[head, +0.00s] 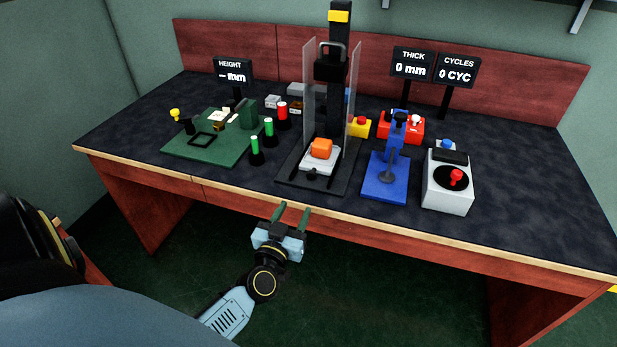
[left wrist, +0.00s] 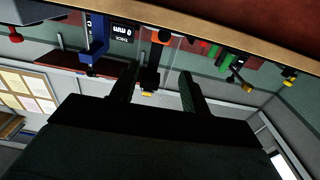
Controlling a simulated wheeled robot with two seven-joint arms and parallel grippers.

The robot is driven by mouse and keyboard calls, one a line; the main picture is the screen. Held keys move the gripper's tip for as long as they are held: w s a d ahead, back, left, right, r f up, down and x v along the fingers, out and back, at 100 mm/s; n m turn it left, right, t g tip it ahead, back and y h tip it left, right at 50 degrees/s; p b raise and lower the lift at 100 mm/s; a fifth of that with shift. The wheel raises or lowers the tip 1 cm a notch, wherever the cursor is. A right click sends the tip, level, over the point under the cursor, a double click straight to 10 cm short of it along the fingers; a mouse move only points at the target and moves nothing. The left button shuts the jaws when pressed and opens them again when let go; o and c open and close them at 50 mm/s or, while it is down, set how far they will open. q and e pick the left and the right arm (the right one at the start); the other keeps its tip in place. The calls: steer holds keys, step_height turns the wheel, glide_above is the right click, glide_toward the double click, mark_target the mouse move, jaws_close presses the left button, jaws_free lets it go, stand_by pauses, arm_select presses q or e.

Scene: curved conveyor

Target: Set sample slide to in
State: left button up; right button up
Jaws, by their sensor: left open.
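The sample slide (head: 318,165) is a pale grey tray at the foot of the black press (head: 331,65), between two clear upright panels. An orange block (head: 321,148) sits on it. A small dark knob shows at its front end. My left gripper (head: 294,209) is open and empty, in front of the table's front edge and apart from the slide. In the left wrist view the two dark fingers (left wrist: 158,88) stand apart with nothing held. That view is upside down, and the orange block (left wrist: 165,36) shows beyond the fingers. My right gripper is not in view.
A green board (head: 215,152) with small parts and red and green buttons stand left of the press. A blue stand (head: 386,185) and a white box with a red knob (head: 447,190) stand to the right. The table's front edge (head: 335,217) lies close to my gripper.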

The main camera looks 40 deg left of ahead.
arm_select(q)
steer(key=b, duration=0.3)
glide_toward(311, 176)
steer(key=x, duration=0.6)
steer(key=shift+w+a+f, duration=0.1)
steer(key=shift+w+a, duration=0.05)
steer(key=shift+w, duration=0.15)
steer(key=shift+x, duration=0.85)
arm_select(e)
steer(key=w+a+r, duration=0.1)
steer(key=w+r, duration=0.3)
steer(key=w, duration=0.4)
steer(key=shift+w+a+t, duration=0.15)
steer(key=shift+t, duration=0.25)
arm_select(q)
steer(key=shift+c, duration=0.3)
jaws_close()
